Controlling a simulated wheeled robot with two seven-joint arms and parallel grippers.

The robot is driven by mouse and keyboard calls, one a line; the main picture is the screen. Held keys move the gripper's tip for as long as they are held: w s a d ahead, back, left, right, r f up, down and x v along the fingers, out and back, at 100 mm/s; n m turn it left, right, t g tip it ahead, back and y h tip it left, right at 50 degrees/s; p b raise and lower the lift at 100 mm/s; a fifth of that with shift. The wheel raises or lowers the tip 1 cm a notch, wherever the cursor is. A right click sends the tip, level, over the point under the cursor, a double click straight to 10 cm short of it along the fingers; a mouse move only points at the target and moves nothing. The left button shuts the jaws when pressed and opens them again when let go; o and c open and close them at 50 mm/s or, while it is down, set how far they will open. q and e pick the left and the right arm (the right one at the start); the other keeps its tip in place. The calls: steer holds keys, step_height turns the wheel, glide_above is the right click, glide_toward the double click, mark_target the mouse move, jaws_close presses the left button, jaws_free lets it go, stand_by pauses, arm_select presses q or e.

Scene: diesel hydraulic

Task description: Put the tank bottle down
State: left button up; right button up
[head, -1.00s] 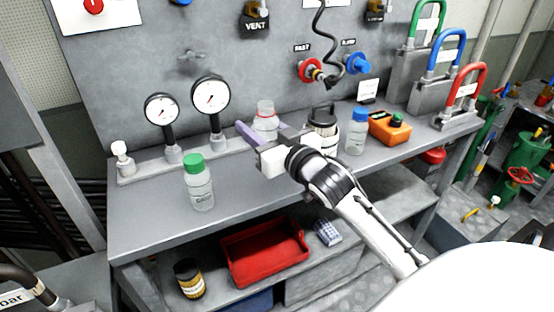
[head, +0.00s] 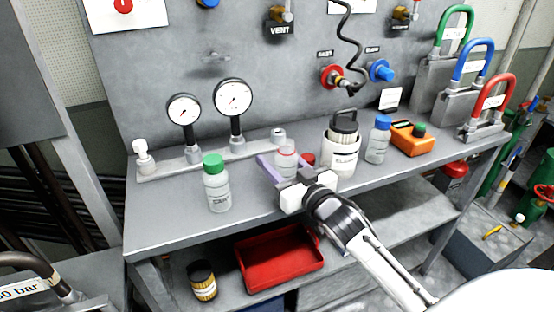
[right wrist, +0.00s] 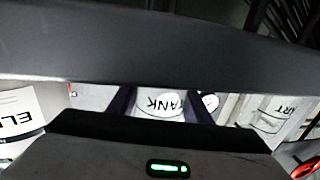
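The tank bottle (head: 287,158) is a clear bottle with a red ring near its top. My right gripper (head: 284,167) has a finger on each side of it and appears shut on it. In the right wrist view, its label reading TANK (right wrist: 160,103) shows between the two dark fingers (right wrist: 161,110). The bottle is upright over the back middle of the grey bench (head: 250,205). Its base is hidden by the gripper, so I cannot tell whether it touches the bench. My left gripper is out of view.
A green-capped bottle (head: 216,188) stands to the left. A white container with a black lid (head: 342,150), a blue-capped bottle (head: 378,142) and an orange box (head: 411,139) stand to the right. A red object (head: 308,160) is close beside the bottle. Two gauges (head: 233,98) stand behind.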

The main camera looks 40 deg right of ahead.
steer(key=shift+o, duration=1.4)
